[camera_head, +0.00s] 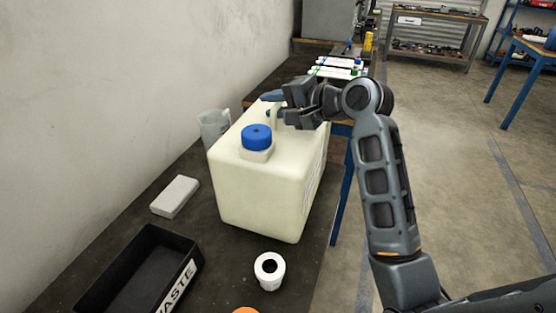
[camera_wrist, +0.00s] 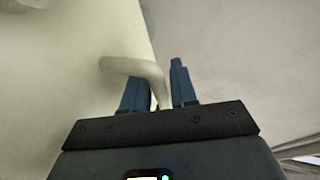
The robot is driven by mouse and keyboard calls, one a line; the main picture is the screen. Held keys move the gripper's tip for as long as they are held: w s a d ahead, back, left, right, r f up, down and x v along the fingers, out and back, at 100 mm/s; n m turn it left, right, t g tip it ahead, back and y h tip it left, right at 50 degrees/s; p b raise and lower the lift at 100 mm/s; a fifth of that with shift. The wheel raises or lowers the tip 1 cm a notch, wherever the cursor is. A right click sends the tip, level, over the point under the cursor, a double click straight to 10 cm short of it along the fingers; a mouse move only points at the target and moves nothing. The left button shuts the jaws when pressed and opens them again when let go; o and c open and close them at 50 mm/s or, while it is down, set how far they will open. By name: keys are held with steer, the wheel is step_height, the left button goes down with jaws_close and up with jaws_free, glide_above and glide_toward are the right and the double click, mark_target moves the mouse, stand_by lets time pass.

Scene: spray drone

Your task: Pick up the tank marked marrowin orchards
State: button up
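A large cream tank (camera_head: 265,195) with a blue cap (camera_head: 256,137) stands upright on the dark bench. A label (camera_head: 313,185) shows steeply foreshortened on its right side; its words cannot be read. My gripper (camera_head: 271,104) is at the tank's handle, behind the cap. In the wrist view, the two blue fingers of my gripper (camera_wrist: 160,90) stand either side of the pale handle (camera_wrist: 142,68), with the tank wall (camera_wrist: 65,80) to the left. The handle passes between the fingers, close to both. Whether they press on it cannot be told.
A black bin marked WASTE (camera_head: 182,277), a grey block (camera_head: 175,196) and a small white cup-like part (camera_head: 269,271) lie nearer on the bench (camera_head: 215,240). A clear jug (camera_head: 213,127) stands left of the tank, by the wall. Open floor (camera_head: 445,150) is at the right.

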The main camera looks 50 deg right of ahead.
steer(key=shift+w+f, duration=0.2)
steer(key=shift+w, duration=0.25)
jaws_close()
stand_by(1.1)
steer(key=shift+r, duration=0.15)
